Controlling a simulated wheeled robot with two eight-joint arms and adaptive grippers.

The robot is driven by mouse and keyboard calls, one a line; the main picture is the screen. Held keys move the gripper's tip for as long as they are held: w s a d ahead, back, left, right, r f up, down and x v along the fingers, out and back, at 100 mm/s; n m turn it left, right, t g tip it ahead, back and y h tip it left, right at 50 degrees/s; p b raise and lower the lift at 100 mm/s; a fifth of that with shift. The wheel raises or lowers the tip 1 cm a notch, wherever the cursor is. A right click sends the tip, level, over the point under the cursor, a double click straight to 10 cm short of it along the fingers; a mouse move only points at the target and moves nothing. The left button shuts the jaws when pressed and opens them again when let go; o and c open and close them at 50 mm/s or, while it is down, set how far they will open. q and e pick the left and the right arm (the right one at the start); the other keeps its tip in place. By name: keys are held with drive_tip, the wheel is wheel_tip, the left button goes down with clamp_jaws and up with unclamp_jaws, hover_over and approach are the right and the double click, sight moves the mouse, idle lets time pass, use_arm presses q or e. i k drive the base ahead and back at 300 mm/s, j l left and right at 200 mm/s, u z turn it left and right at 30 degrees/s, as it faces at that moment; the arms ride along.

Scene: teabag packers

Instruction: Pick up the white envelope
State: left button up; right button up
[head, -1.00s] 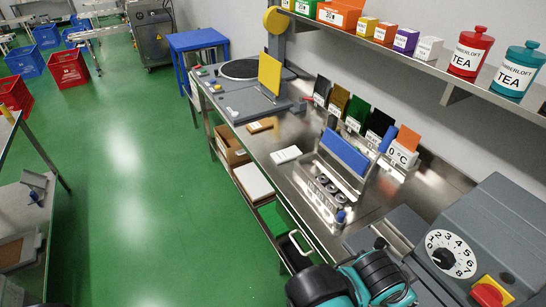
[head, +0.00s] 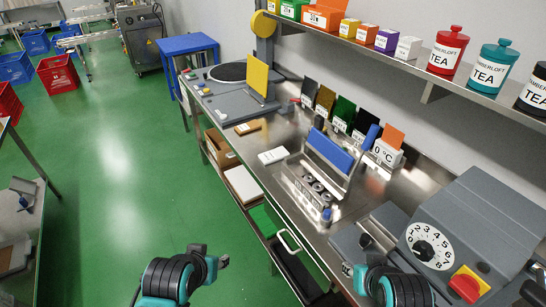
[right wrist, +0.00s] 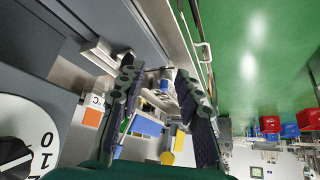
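A flat white envelope-like piece (head: 272,155) lies on the steel bench, left of the grey holder with the blue panel. It is flat and nothing touches it. My left gripper (head: 222,261) shows only in small part at the lower middle, over the floor side of the bench, away from the envelope; its fingers cannot be made out. My right gripper (right wrist: 155,70) has its two dark fingers spread apart with nothing between them in the right wrist view. In the head view it is near the bench's front right, away from the envelope. I cannot make out the envelope in the wrist view.
A grey dial machine (head: 452,240) stands at the bench's right end. The holder with a blue panel (head: 338,153) and cups sits mid-bench, with coloured cards behind. A small brown piece (head: 248,127) lies behind the envelope. A shelf (head: 435,80) overhangs the back.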

sight(268, 157)
drive_tip(key=i+u, duration=0.15)
drive_tip(key=i+j+u, duration=0.15)
drive_tip(key=i+j, duration=0.2)
drive_tip(key=i+j+u, duration=0.15)
drive_tip(key=i+j, duration=0.15)
drive_tip(key=i, duration=0.3)
drive_tip(key=i+j+u, duration=0.2)
drive_tip(key=i, duration=0.25)
